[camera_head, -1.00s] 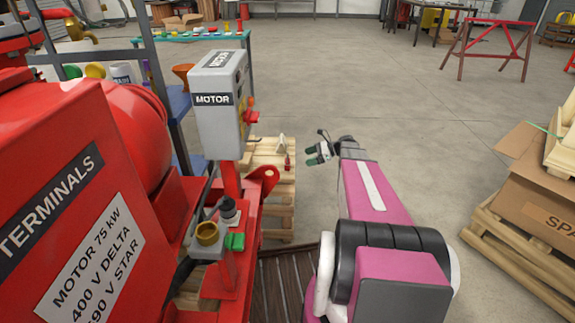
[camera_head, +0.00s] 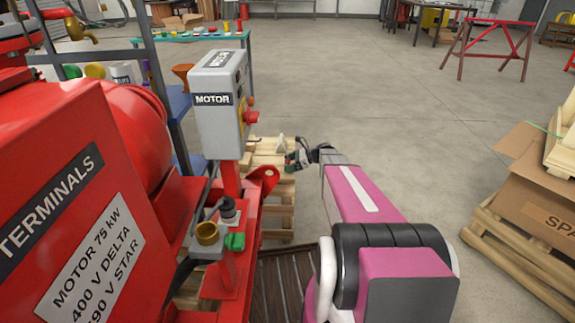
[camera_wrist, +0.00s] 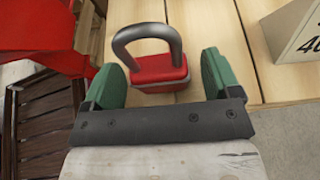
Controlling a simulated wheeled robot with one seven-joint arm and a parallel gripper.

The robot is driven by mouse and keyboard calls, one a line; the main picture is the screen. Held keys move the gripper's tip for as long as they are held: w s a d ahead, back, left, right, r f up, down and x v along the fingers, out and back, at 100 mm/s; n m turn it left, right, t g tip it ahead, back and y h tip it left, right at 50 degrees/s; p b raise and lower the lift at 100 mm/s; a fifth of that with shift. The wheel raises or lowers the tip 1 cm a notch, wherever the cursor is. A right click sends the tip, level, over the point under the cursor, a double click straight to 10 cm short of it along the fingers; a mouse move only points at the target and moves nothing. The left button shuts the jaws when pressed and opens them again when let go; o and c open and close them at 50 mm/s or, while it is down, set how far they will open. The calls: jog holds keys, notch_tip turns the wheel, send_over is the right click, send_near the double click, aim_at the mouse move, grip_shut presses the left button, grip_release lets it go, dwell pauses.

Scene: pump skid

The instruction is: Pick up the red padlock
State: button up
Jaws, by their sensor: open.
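The red padlock (camera_wrist: 158,74) with a dark grey shackle stands on light wooden boards in the wrist view. My gripper (camera_wrist: 160,82) has two green fingers, open, one on each side of the padlock, with its lower body between or just in front of the tips. I cannot tell whether either finger touches it. In the head view my gripper (camera_head: 292,160) is at the right edge of the wooden pallet (camera_head: 278,227), and the padlock is hard to make out behind the fingers there.
The red pump skid with the grey motor switch box (camera_head: 222,103) stands just left of my gripper. A pale block with printing (camera_wrist: 292,40) sits on the boards to the right in the wrist view. Cardboard boxes (camera_head: 540,190) stand far right. The floor between is clear.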

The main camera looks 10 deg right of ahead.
jog(key=shift+a+f, duration=0.1)
jog(key=shift+a, duration=0.1)
jog(key=shift+c, duration=0.3)
jog(key=c, duration=1.1)
jog(key=shift+r, duration=0.5)
jog(key=r, duration=0.3)
jog(key=shift+s+a+r, duration=0.15)
jog(key=shift+s+r, duration=0.05)
jog(key=shift+r, duration=0.15)
jog(key=s+a+r, duration=0.5)
jog(key=a+r, duration=0.1)
jog(key=a, duration=0.3)
jog(key=shift+s+a+r, duration=0.2)
jog(key=shift+s+a, duration=0.1)
